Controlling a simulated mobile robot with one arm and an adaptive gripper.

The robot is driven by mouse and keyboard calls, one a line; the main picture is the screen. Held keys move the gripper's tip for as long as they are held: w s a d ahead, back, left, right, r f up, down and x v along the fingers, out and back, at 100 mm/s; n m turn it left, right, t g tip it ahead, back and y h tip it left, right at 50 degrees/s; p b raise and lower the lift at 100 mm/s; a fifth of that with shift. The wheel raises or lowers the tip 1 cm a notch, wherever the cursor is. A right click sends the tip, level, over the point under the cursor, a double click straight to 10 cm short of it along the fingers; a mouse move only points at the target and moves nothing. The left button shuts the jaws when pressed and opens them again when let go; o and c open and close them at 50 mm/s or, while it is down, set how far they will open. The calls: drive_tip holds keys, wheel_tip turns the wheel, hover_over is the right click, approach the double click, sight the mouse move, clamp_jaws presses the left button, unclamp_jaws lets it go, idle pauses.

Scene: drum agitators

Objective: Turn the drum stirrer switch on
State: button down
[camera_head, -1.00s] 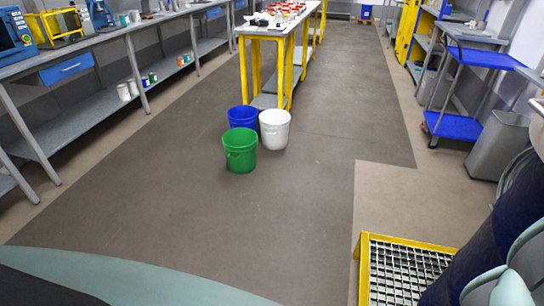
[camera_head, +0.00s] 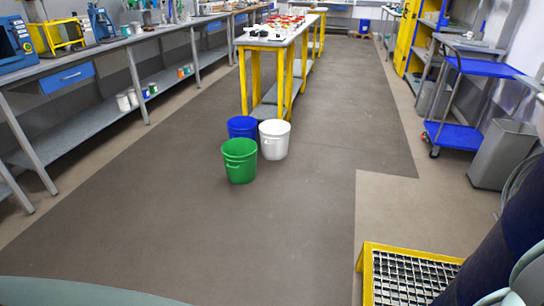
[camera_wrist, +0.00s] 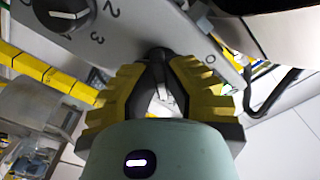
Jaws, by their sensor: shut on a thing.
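In the wrist view a grey control panel (camera_wrist: 130,28) runs across the top. My gripper (camera_wrist: 158,60), with yellow and black fingers, reaches the panel's lower edge. Its fingertips come together over the switch, beside a "0" mark. The fingers hide most of the switch, so its position cannot be read. A black dial (camera_wrist: 65,12) with a white pointer and the numbers 2 and 3 sits on the panel to the left, apart from the fingers. The head view does not show the gripper or the panel.
In the head view, green (camera_head: 239,162), white (camera_head: 274,140) and blue (camera_head: 242,126) buckets stand by a yellow-legged table (camera_head: 275,42). A yellow-framed grating (camera_head: 408,275) is at the lower right. A blue cart (camera_head: 455,135) and grey bin (camera_head: 503,155) stand right.

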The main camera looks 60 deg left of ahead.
drive_tip(key=c, duration=1)
unclamp_jaws()
drive_tip(key=shift+r+p, duration=0.1)
drive_tip(key=shift+p, duration=0.2)
